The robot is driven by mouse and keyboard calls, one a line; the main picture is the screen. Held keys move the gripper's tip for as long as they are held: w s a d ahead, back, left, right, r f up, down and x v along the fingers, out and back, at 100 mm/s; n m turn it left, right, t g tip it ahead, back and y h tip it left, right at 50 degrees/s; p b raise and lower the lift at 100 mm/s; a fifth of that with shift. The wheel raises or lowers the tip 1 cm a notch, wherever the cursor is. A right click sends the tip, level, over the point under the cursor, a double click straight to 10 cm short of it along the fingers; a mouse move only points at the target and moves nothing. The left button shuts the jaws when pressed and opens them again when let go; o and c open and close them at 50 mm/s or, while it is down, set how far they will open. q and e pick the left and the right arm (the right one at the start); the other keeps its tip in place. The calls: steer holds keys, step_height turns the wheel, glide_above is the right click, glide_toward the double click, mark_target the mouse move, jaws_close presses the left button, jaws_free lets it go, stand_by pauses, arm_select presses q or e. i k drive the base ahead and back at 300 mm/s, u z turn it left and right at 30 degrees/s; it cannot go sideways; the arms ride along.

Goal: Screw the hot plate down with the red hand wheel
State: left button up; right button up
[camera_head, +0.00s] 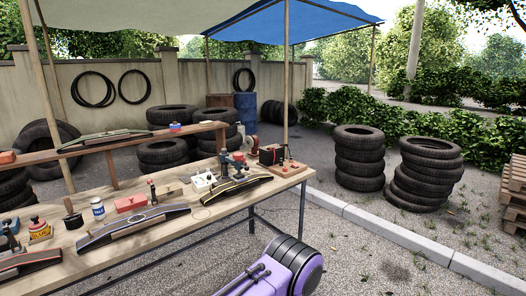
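I cannot clearly make out the hot plate or its red hand wheel. A small dark blue clamp-like device (234,160) stands near the far end of the wooden workbench (200,226), and its parts are too small to tell apart. A small upright black and red item (152,191) stands further left. Neither of my grippers shows in this view.
The bench holds long curved bars (134,222), a white and blue can (98,208), a red box (131,203) and a black-and-red box (270,155). A raised shelf (120,141) runs behind. Tyre stacks (359,158) stand right, beyond the kerb.

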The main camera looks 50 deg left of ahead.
mark_target(238, 156)
steer(key=u, duration=0.15)
steer(key=i, duration=0.85)
steer(key=u, duration=0.4)
